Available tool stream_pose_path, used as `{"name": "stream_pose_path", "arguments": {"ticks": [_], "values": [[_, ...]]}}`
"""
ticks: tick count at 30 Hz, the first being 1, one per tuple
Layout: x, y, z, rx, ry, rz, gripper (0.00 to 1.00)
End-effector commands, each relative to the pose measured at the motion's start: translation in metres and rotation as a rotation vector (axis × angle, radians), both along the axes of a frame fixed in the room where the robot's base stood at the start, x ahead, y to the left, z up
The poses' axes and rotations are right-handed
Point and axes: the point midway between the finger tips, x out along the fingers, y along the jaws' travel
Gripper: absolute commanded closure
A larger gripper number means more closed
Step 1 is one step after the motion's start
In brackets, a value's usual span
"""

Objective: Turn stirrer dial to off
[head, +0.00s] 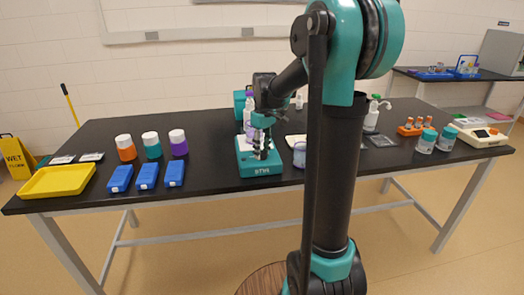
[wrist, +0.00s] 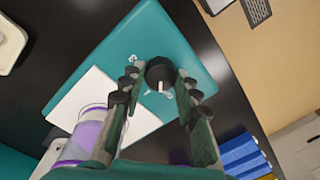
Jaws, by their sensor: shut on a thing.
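The stirrer (head: 261,170) is a teal box on the black table, with a white top plate (wrist: 92,105) that shows in the wrist view. Its black round dial (wrist: 160,70) has a white pointer line, with small white marks beside it on the teal face. My gripper (wrist: 159,80) comes down over the dial, one finger on each side, and is shut on it. In the head view my gripper (head: 262,148) covers the dial. I cannot read the dial marks clearly.
Three blue boxes (head: 147,176) and capped jars (head: 151,145) stand left of the stirrer, with a yellow tray (head: 57,181) farther left. A clear beaker (head: 299,156) stands close to its right. Orange-racked tubes (head: 415,128) are farther right.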

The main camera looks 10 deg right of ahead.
Motion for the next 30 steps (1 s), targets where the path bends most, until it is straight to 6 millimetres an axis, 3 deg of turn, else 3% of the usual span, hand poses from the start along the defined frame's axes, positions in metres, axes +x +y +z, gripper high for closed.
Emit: {"name": "stream_pose_path", "arguments": {"ticks": [12, 30], "values": [[0.0006, 0.0001, 0.0002, -0.001, 0.0, 0.263, 0.98], [0.0007, 0.0001, 0.0002, -0.001, 0.0, 0.335, 0.98]]}}
